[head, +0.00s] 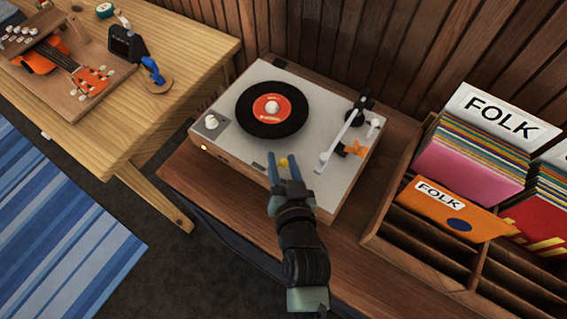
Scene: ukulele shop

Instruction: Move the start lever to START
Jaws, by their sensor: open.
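A turntable (226,146) with a pale top and wooden sides stands on a brown cabinet, with a black record with a red label (271,107) on its platter. Any START marking is too small to read.
The white tonearm (343,134) lies right of the record, beside an orange piece (353,149). A wooden record crate (392,222) with FOLK dividers stands at the right. A workbench (160,112) with a ukulele (70,72) is at the left. Bare cabinet top (345,250) lies in front.

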